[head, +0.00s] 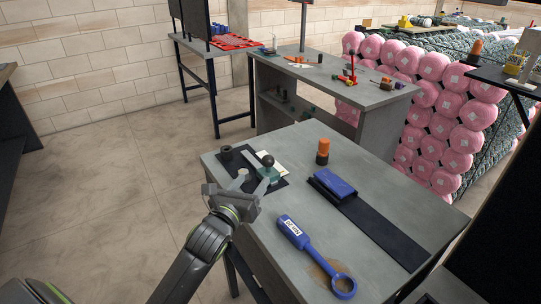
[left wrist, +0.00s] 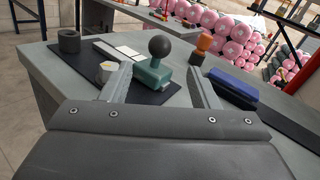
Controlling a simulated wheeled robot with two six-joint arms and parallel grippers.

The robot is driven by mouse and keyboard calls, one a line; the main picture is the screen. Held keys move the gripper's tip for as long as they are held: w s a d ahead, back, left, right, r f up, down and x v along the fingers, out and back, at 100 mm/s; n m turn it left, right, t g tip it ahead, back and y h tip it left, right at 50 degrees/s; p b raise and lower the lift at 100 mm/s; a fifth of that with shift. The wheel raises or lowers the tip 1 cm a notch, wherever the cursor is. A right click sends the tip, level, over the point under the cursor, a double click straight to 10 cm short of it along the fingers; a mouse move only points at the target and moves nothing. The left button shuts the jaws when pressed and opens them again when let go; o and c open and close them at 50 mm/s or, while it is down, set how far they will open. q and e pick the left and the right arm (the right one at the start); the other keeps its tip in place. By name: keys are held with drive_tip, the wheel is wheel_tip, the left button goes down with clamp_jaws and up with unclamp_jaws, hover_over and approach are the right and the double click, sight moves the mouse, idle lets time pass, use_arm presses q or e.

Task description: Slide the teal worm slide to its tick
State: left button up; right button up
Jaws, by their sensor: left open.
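The teal worm slide (head: 269,174) is a small teal block with a black ball knob on top. It sits on a dark mat (head: 280,184) near the table's far left corner. In the left wrist view the slide (left wrist: 153,79) stands upright between and beyond my finger tips. My left gripper (head: 250,187) is open, and its fingers (left wrist: 158,82) point toward the slide from the near side. I cannot tell whether they touch it. Pale plates (left wrist: 118,51) lie beside the slide on a grey strip. I cannot make out the tick. My right gripper is not in view.
A dark ring (head: 226,152) stands at the mat's left end. A blue ring-ended tool (head: 313,252) lies at the front. The table's left edge is close to my arm.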

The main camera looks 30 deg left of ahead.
sight(270, 157)
use_arm(q)
drive_tip(key=w, duration=0.4)
drive_tip(key=w+p, duration=0.1)
drive_tip(key=w, duration=0.7)
drive_tip(key=shift+w+a, duration=0.4)
clamp_jaws()
